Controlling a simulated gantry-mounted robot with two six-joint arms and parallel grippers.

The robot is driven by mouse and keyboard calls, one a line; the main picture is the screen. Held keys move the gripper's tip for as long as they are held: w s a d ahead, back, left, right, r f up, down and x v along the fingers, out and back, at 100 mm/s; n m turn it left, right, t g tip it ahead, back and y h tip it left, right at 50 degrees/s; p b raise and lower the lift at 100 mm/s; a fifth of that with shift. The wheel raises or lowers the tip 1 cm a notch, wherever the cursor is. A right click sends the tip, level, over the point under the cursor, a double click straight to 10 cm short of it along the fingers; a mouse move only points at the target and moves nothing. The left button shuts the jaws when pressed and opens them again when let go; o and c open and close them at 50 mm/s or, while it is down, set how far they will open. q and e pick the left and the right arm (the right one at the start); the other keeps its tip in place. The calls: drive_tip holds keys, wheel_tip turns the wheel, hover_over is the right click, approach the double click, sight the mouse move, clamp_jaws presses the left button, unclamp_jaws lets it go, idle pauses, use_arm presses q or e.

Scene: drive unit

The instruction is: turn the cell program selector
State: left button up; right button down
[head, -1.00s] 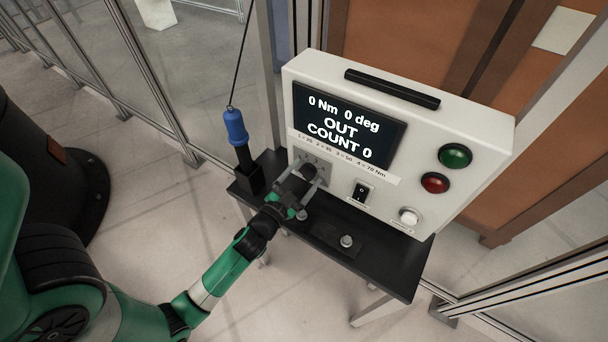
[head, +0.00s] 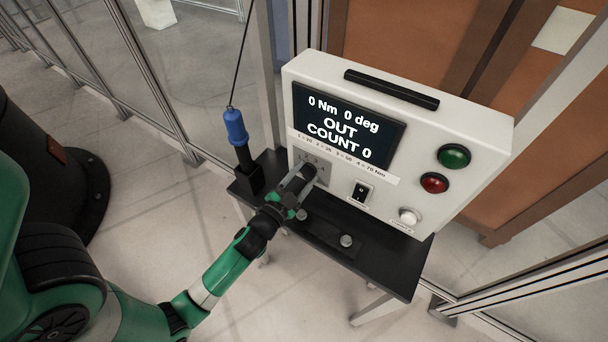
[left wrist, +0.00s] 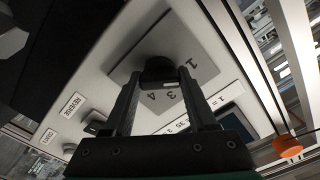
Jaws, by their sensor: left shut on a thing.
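The program selector is a dark knob (left wrist: 158,70) on a grey plate (left wrist: 190,55) with numbers around it, on the front of a white control box (head: 470,120). My left gripper (head: 304,178) is at the lower left of the box front, its fingers on either side of the knob. In the left wrist view the fingers (left wrist: 157,88) are shut on the knob. The plate's digits 1, 3 and 4 show there; the knob's pointer is hidden. The screen (head: 345,125) reads 0 Nm, 0 deg, OUT, COUNT 0. My right gripper is not in view.
A black rocker switch (head: 361,192), a white button (head: 409,216), a red button (head: 434,183) and a green button (head: 455,156) are right of the knob. A blue-handled tool (head: 236,128) stands in a holder at the left. The black table (head: 390,265) carries a small bolt (head: 346,240).

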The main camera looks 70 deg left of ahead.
use_arm(q)
drive_tip(key=m+p, duration=0.1)
drive_tip(key=m, duration=0.5)
drive_tip(key=shift+m, duration=0.3)
idle(0.4)
drive_tip(key=o, duration=1.4)
drive_tip(key=shift+c, duration=0.2)
drive_tip(key=b+v, duration=0.4)
drive_tip(key=v, duration=0.7)
drive_tip(key=shift+s+b, duration=0.3)
drive_tip(key=shift+d, duration=0.15)
